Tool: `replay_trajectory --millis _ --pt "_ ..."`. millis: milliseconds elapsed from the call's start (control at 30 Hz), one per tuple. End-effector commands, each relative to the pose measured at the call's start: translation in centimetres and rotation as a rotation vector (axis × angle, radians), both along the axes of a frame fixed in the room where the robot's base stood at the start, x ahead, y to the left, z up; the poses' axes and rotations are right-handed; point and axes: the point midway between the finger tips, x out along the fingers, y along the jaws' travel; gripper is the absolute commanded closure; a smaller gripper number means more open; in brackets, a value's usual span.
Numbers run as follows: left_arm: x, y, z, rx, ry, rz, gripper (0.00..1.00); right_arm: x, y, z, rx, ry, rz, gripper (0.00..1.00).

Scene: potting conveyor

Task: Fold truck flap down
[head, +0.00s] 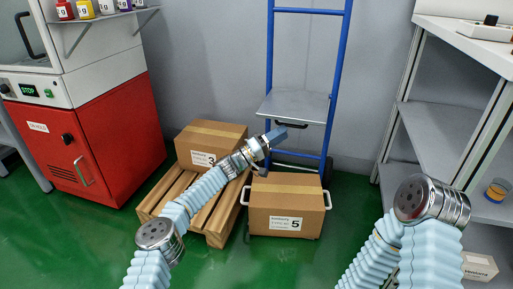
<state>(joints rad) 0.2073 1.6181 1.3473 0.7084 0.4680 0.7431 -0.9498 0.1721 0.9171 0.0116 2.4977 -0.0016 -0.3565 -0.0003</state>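The blue hand truck (342,62) stands upright against the grey back wall. Its grey metal flap (295,106) juts out from the frame at mid height, with a dark handle (291,125) under its front edge. The flap's exact angle is hard to tell. My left gripper (277,135) reaches in from the lower left and ends just below and left of the flap handle in the picture. Whether it touches the handle, and whether its fingers are open, I cannot tell. My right arm is at the lower right; its gripper is out of the frame.
A carton marked 5 (286,208) with white side handles stands in front of the truck. A carton marked 3 (208,142) sits on a wooden pallet (158,201) to its left. A red cabinet (113,150) is at left, grey shelving (440,130) at right. Green floor is clear in front.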

Motion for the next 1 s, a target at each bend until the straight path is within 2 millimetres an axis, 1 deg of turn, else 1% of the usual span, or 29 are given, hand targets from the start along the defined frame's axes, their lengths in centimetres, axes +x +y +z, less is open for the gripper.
replay_trajectory --millis 33,200,300,467,600,867,933,967,1000 --pt "-0.3 1.4 -0.5 -0.001 0.003 0.002 0.62 0.0 0.0 0.3 0.000 0.001 0.000 0.55" --pt "-2.0 4.9 -2.2 0.000 0.002 0.003 0.62 0.0 0.0 0.8 0.000 0.002 0.001 0.55" --pt "-2.8 6.5 -3.0 0.000 0.002 0.003 0.62 0.0 0.0 1.0 0.000 0.003 0.001 0.55" --pt "-3.5 8.1 -3.8 0.001 0.000 0.003 0.62 -0.1 0.0 1.1 0.000 0.002 0.002 0.55" --pt "-3.7 8.6 -4.1 0.001 0.000 0.001 0.62 -0.1 0.0 1.2 0.001 0.003 0.002 0.55" --pt "-3.8 8.5 -4.1 0.001 0.000 0.000 0.62 -0.1 0.0 1.1 0.000 0.003 0.001 0.55" --pt "-4.1 7.9 -4.2 0.014 0.006 -0.011 0.62 -0.1 0.0 1.1 0.000 0.003 0.001 0.55" --pt "-4.4 7.3 -4.4 0.027 0.012 -0.023 0.62 -0.1 0.0 1.1 0.000 0.003 0.001 0.55" --pt "-5.0 6.2 -4.8 0.053 0.023 -0.046 0.62 -0.1 0.0 1.1 0.000 0.003 0.001 0.55"
